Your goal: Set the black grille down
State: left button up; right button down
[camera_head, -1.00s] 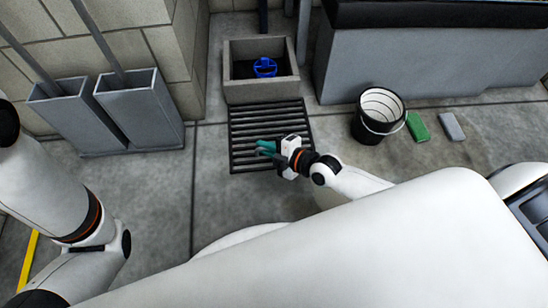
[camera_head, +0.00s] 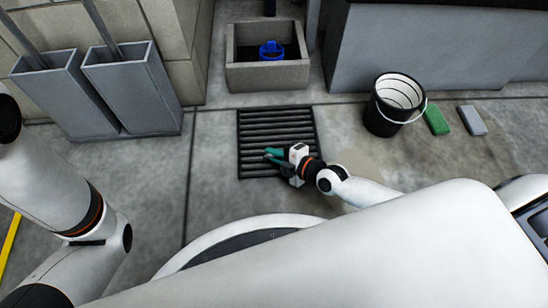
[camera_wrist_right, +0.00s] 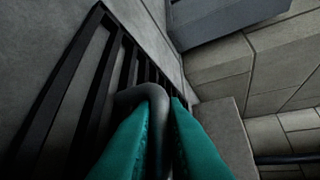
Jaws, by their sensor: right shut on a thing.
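The black slatted grille (camera_head: 270,125) is flat in the middle of the head view, over the grey floor in front of a stone basin. My right gripper (camera_head: 273,155) is at the grille's near right part, its teal fingers shut. In the right wrist view, the teal fingers (camera_wrist_right: 160,135) close on a dark grey bent handle (camera_wrist_right: 152,95), with the grille's black bars (camera_wrist_right: 95,75) alongside. I cannot tell whether the grille touches the floor or hangs just above it. My left arm shows at the left of the head view, but its gripper is not visible.
The stone basin (camera_head: 268,77) behind holds a blue round-handled valve (camera_head: 271,49). A black bucket (camera_head: 385,120), a green block (camera_head: 436,120) and a grey block (camera_head: 472,120) stand right. Two grey bins (camera_head: 135,90) are left. Floor (camera_head: 215,150) left of the grille is bare.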

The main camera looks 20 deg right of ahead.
jog(key=shift+r, duration=0.15)
jog(key=c, duration=1.8)
grip_release()
jog(key=o, duration=0.3)
jog(key=shift+s+d+r+p, duration=0.2)
jog(key=shift+s+p, duration=0.1)
jog(key=shift+p, duration=0.1)
jog(key=p+v, duration=0.5)
jog(key=v, duration=0.5)
jog(key=shift+s+d+p, duration=0.1)
jog(key=shift+s+p, duration=0.15)
jog(key=shift+p, duration=0.15)
jog(key=shift+s+d, duration=0.15)
jog(key=shift+s, duration=0.15)
